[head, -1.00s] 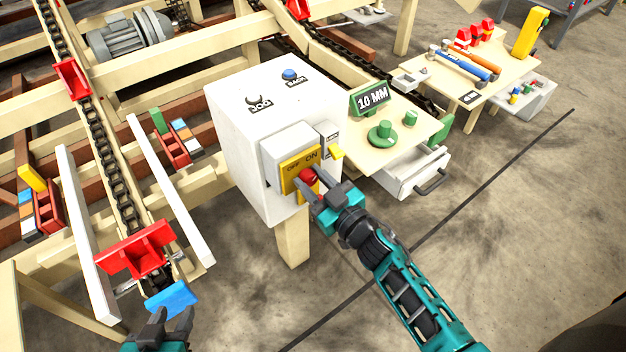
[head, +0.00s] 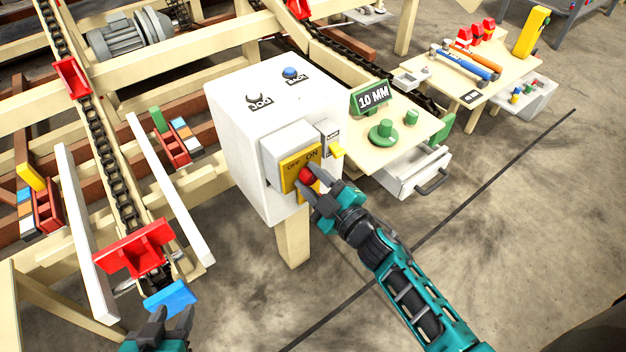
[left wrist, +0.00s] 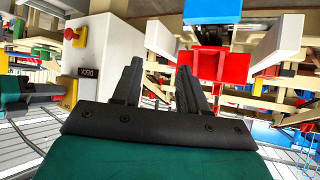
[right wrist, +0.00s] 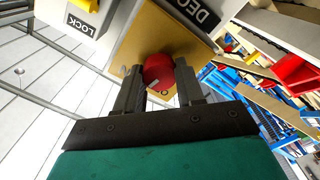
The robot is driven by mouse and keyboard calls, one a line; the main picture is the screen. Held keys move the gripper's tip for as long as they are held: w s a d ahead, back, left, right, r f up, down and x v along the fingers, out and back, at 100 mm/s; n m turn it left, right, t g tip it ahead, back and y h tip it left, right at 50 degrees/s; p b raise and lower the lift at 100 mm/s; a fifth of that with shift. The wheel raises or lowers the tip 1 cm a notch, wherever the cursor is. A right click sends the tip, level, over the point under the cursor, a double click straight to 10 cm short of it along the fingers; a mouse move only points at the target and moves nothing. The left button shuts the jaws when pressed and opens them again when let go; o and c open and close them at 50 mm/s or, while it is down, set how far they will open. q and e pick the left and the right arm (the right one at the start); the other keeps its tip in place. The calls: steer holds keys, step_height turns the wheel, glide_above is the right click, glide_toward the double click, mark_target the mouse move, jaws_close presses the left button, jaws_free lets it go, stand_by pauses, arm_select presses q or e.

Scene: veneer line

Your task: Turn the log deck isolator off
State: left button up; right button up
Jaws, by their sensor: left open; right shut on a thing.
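The isolator's yellow plate (head: 291,165), marked OFF and ON, sits on the front of a white cabinet (head: 240,140). Its red knob (head: 305,175) also shows in the right wrist view (right wrist: 158,70), against the yellow plate. My right gripper (head: 309,183) is shut on the red knob, with a finger on either side of it. The fingers hide part of the knob, and I cannot tell which mark it points to. My left gripper (head: 172,316) is open and empty at the lower left, close to a blue block (head: 171,297).
A yellow tab (head: 337,152) labelled LOCK stands right of the plate. Chain conveyor (head: 97,130) and red stop (head: 135,250) lie left. The floor at right is clear.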

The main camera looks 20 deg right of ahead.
steer(key=n, duration=0.2)
steer(key=shift+f+n+b, duration=0.1)
steer(key=shift+n+b, duration=0.25)
steer(key=shift+n, duration=0.05)
steer(key=n+b, duration=0.1)
steer(key=n, duration=0.3)
steer(key=shift+f, duration=0.1)
arm_select(q)
steer(key=shift+w+d+f+h+b, duration=0.3)
steer(key=shift+d+f+b, duration=0.3)
steer(key=shift+d+b, duration=0.1)
arm_select(e)
steer(key=shift+n, duration=2.1)
arm_select(q)
steer(key=shift+w+d, duration=0.1)
arm_select(e)
steer(key=o, duration=1)
steer(key=shift+o, duration=0.2)
arm_select(q)
steer(key=shift+d+b, duration=0.15)
steer(key=shift+b, duration=0.15)
arm_select(e)
steer(key=v, duration=1.3)
